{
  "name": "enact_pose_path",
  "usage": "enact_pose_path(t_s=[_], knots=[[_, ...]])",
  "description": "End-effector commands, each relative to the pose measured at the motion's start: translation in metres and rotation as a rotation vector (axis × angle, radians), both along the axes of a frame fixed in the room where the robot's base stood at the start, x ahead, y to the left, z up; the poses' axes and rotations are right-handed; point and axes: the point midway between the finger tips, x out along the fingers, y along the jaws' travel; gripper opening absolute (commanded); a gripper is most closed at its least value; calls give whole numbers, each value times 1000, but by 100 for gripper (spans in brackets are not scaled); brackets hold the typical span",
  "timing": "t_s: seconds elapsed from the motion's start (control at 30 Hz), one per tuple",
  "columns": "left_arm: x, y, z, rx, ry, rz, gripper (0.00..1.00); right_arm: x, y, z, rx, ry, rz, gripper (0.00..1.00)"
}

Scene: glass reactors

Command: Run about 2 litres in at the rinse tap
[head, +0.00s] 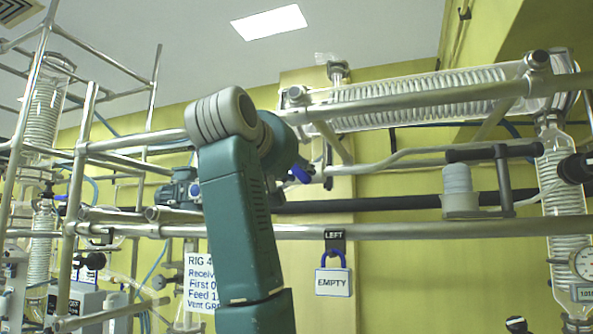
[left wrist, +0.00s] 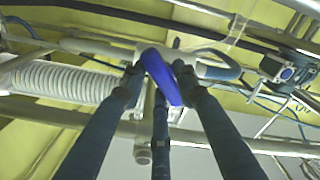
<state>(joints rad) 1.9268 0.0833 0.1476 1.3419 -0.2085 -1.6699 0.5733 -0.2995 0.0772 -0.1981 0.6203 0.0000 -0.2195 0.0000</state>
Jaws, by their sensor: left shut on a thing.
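My left arm rises through the middle of the head view, and its gripper (head: 290,165) is partly hidden behind the arm link. A small blue lever (head: 301,174) shows at its tip, beside the steel frame. In the left wrist view my left gripper (left wrist: 160,78) is shut on the blue lever (left wrist: 158,72), with its dark fingers on either side of it. The lever sits at a pale pipe and lies at a slant in that picture. I cannot tell whether this is the rinse tap or how far it is turned. My right gripper is not in view.
Steel rails (head: 400,231) cross in front of the yellow wall. A coiled glass condenser (head: 410,97) lies along the upper right. A black-handled bracket with a cup (head: 461,203) stands right of my arm. An "EMPTY" tag (head: 332,283) and a rig sign (head: 200,281) hang below.

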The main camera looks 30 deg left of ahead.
Motion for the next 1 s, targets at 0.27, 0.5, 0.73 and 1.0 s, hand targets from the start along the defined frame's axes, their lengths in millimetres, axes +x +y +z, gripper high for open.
enact_pose_path(t_s=[0.27,0.5,0.73,1.0], knots=[[-3,0,2,250,45,3,4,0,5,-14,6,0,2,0],[-3,0,2,461,95,3,4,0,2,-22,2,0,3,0],[-3,-1,2,618,132,2,4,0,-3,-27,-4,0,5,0],[-3,-2,2,727,157,2,4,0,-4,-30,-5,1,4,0]])
